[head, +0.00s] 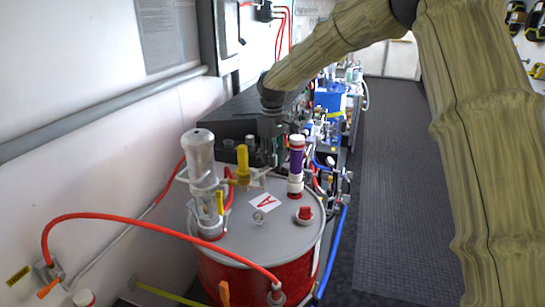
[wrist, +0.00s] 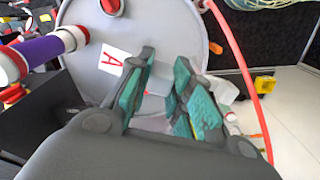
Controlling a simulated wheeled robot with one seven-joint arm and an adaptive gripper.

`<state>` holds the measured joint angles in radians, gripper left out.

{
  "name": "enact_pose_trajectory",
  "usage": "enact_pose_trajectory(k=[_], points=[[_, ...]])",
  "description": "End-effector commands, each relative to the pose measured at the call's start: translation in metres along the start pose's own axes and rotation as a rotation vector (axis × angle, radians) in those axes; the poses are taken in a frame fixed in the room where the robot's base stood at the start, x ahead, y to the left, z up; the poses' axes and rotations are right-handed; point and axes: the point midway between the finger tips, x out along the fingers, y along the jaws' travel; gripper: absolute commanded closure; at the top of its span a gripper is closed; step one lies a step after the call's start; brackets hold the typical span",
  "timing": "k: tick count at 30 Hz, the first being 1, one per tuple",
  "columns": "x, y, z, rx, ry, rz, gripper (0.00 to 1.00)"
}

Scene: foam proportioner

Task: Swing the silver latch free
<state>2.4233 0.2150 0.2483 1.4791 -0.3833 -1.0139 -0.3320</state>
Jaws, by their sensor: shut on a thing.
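My gripper (head: 264,158) is over the back of the grey drum lid, beside a yellow handle (head: 242,163). In the wrist view, its two green-padded fingers (wrist: 165,72) are close together, with a narrow gap. A pale silver piece (head: 257,178), which looks like the latch, shows just below the fingertips in the head view. In the wrist view, a pale part shows between the fingers, and the pads hide most of it. The gripper is shut on this piece. How far the latch is turned cannot be told.
A silver cylinder (head: 202,160) stands on the left of the lid (head: 240,228). A purple-and-white cylinder (head: 296,165) stands on the right, close to the gripper. A red hose (head: 130,217) arches across the front left. The dark floor (head: 400,190) at right is clear.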

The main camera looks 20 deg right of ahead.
Motion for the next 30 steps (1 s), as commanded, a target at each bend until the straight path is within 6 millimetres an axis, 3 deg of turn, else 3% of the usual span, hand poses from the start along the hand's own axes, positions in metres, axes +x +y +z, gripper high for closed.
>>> enact_pose_trajectory(k=[2, 3, 6, 19, 23, 30], points=[[-0.001, 0.0, 0.0, 0.001, 0.001, 0.001, 1.0], [-0.001, 0.0, 0.0, 0.001, 0.001, 0.001, 0.75], [-0.001, 0.0, 0.0, 0.001, 0.001, 0.001, 0.57], [-0.007, 0.0, 0.0, 0.001, 0.001, 0.001, 0.57], [-0.023, 0.0, 0.0, 0.001, 0.001, 0.001, 0.57], [-0.067, 0.001, 0.0, 0.001, 0.002, 0.002, 0.57]])
